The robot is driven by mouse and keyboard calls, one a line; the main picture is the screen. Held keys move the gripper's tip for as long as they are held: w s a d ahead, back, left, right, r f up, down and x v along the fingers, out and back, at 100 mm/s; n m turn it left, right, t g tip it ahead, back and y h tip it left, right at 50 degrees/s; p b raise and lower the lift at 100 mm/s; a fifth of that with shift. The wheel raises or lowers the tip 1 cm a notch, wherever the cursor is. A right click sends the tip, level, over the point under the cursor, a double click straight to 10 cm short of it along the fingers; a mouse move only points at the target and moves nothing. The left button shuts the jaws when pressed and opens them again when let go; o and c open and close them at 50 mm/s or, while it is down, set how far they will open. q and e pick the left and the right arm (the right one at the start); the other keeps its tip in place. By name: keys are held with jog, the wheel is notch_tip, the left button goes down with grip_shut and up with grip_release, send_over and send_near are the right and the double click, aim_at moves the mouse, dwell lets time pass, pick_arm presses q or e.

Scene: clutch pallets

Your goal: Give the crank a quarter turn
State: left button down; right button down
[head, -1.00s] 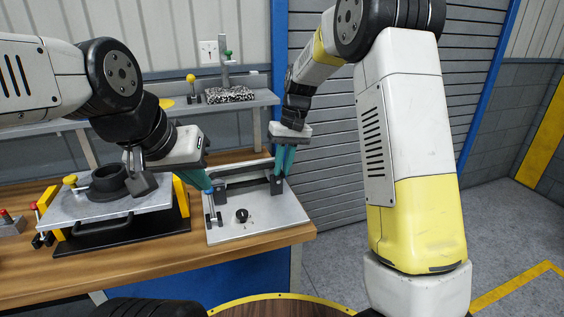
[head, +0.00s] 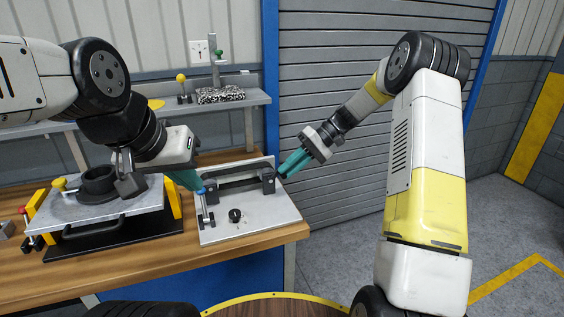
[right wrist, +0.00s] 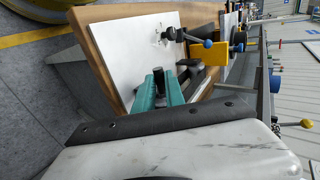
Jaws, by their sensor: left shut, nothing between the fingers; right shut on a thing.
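The grey fixture plate (head: 255,222) on the wooden bench carries a dark bar between two black blocks (head: 268,182). The crank is at its right end, mostly hidden in the head view. My right gripper (head: 283,172) comes in tilted from the right and is shut on the crank's handle; a dark round grip (right wrist: 158,77) shows between its teal fingers (right wrist: 161,90) in the right wrist view. My left gripper (head: 199,188) is shut and empty, its tips close to the blue-topped lever (head: 201,193) at the plate's left side; I cannot tell whether they touch.
A black knob (head: 235,215) sits on the plate's front. A second fixture with a grey plate (head: 90,212) and black ring stands to the left. A shelf (head: 245,100) runs behind. Open floor lies right of the bench (head: 295,232).

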notch_tip(320, 180, down, 6)
jog(key=d+g+y, duration=0.2)
jog(key=g+y, duration=0.1)
jog(key=y, duration=0.6)
jog(key=shift+w+r+y, duration=0.15)
jog(key=shift+w+y, duration=0.15)
jog(key=shift+a, duration=0.1)
jog(key=c, duration=1.4)
grip_release()
jog(key=v, duration=0.8)
jog(key=shift+a, duration=0.1)
